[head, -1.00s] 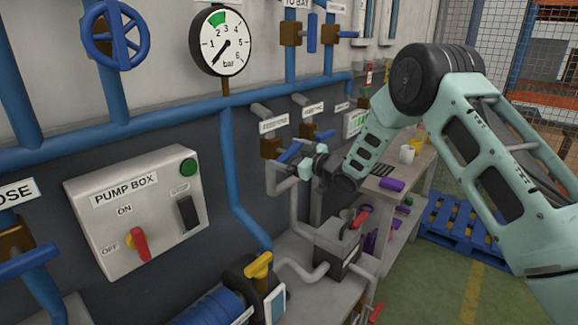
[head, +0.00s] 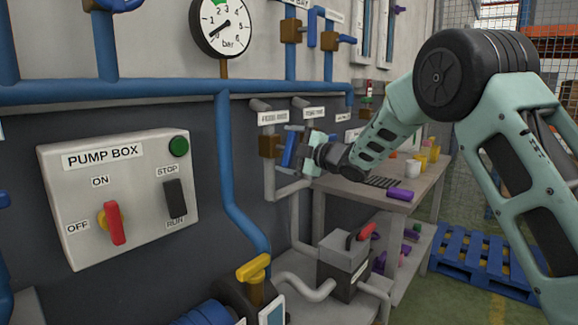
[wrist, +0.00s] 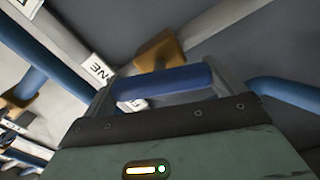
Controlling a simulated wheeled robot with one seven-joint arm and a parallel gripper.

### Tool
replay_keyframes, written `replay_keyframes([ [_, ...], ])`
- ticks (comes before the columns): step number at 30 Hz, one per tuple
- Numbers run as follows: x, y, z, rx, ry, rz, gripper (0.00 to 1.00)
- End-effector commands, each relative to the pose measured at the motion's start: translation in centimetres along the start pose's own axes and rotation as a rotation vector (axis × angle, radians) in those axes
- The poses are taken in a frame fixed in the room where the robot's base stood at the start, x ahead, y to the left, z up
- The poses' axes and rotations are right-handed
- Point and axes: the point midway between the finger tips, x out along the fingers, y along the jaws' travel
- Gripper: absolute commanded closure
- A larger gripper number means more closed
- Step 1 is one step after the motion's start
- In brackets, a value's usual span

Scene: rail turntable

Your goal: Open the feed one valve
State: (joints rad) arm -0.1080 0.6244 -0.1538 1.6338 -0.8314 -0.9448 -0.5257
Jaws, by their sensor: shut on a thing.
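The feed one valve has a brown body (head: 270,146) on a grey pipe, under a white label (head: 273,117) that reads FEED ONE. Its blue lever handle (head: 290,149) stands nearly upright in the head view, close to in line with the pipe. My gripper (head: 300,150) is shut on this handle. In the wrist view the blue handle (wrist: 165,83) lies across between the two fingers, with the brown body (wrist: 157,50) just beyond it. The label shows there in part (wrist: 98,70). The fingertips are small and partly hidden in the head view.
A second labelled valve (head: 314,113) is close to the right, partly behind my gripper. A pump box (head: 120,195) with a red knob and a pressure gauge (head: 222,26) are on the left. A workbench (head: 360,192) with small items stands below right, with a blue pallet (head: 485,258) beyond.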

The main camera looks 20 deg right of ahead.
Motion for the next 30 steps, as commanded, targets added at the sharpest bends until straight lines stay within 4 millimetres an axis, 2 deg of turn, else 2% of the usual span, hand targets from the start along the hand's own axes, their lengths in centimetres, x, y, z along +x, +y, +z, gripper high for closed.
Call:
replay_keyframes([
  [1, -0.02, -0.65, 0.19, -0.030, 0.000, -0.001, 0.28],
  [12, -0.04, -0.33, 0.13, -0.171, -0.001, -0.003, 0.28],
  [28, -0.03, -0.22, 0.09, -0.189, -0.002, -0.005, 0.28],
  [29, -0.03, -0.21, 0.08, -0.189, -0.002, -0.004, 0.00],
  [30, -0.02, -0.20, 0.08, -0.189, -0.001, -0.004, 0.00],
])
